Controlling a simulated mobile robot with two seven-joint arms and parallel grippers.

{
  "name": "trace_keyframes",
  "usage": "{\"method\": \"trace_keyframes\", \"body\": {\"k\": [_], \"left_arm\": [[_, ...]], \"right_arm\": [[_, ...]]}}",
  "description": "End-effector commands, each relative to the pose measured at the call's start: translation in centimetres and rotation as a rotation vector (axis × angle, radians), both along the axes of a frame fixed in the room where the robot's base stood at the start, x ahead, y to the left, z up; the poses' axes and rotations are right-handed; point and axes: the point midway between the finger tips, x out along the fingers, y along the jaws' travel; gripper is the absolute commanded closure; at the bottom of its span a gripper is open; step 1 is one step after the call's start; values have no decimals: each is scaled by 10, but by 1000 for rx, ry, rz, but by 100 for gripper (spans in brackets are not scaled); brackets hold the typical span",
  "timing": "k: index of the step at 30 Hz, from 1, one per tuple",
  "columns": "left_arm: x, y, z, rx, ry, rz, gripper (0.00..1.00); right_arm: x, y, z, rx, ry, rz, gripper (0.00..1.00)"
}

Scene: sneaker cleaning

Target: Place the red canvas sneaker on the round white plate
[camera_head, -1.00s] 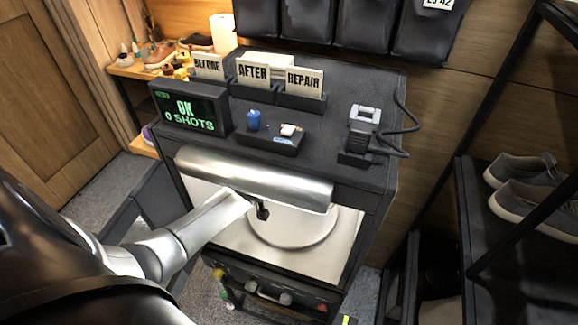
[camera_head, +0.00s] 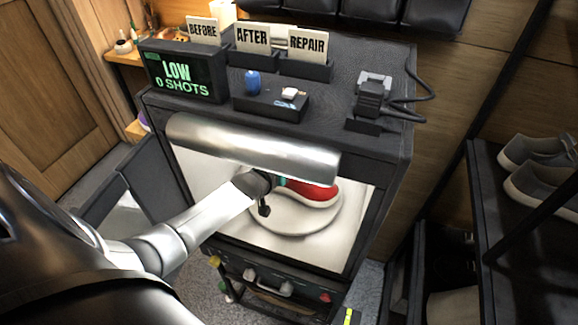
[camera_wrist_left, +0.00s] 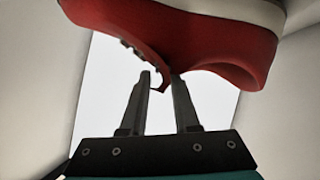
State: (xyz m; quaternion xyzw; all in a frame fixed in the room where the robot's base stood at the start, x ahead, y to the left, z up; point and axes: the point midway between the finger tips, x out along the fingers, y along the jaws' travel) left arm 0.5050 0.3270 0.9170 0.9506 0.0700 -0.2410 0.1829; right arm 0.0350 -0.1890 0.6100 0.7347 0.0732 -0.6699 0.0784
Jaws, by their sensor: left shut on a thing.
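The red canvas sneaker (camera_head: 314,192), with a white sole edge, shows in the head view over the round white plate (camera_head: 288,227) inside the booth. I cannot tell whether it touches the plate. My left gripper (camera_head: 277,184) reaches in under the metal bar and is shut on the sneaker. In the left wrist view, the sneaker (camera_wrist_left: 185,35) fills the top, and the fingertips (camera_wrist_left: 162,80) meet the edge of its red fabric. Part of the sneaker is hidden by the bar and my gripper. My right gripper is not in view.
The metal bar (camera_head: 252,148) crosses the booth opening just above my left arm. The display (camera_head: 183,75) reads LOW, 0 SHOTS. A tray (camera_head: 271,104) with small items and a dark device (camera_head: 370,94) stand on top. Grey shoes (camera_head: 540,165) sit on the right rack.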

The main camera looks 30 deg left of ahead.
Motion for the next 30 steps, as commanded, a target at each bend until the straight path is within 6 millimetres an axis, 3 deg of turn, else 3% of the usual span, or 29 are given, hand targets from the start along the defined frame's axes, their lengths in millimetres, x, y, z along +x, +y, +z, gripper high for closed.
{"method": "trace_keyframes", "body": {"k": [20,21,30], "left_arm": [[1,0,-10,-1,-5,0,100],[1,0,-9,0,-4,0,66],[0,0,-10,0,-2,0,35]], "right_arm": [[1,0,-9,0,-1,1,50],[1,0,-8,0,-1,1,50],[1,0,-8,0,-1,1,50]]}}
